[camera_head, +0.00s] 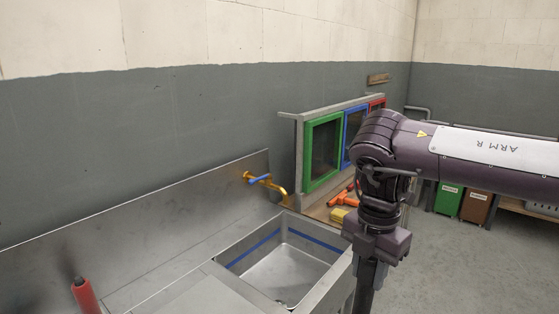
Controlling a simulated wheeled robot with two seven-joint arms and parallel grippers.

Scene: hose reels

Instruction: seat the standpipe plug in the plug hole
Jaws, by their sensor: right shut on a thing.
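My right gripper (371,259) points down at the right side of the steel sink (283,272), just outside its right wall in the picture. It is shut on a dark upright pipe-like piece, which I take to be the standpipe plug (366,290); its lower end is cut off by the bottom of the picture. A small dark mark on the basin floor, near the front, looks like the plug hole (281,302); it is small and partly cut by the near rim. My left gripper is not in view.
A yellow tap with a blue lever (259,180) stands behind the basin. Orange and yellow items (339,214) lie beyond the sink, below framed panels in green (323,152), blue and red. A red cylinder (85,297) stands at the lower left. The basin is empty.

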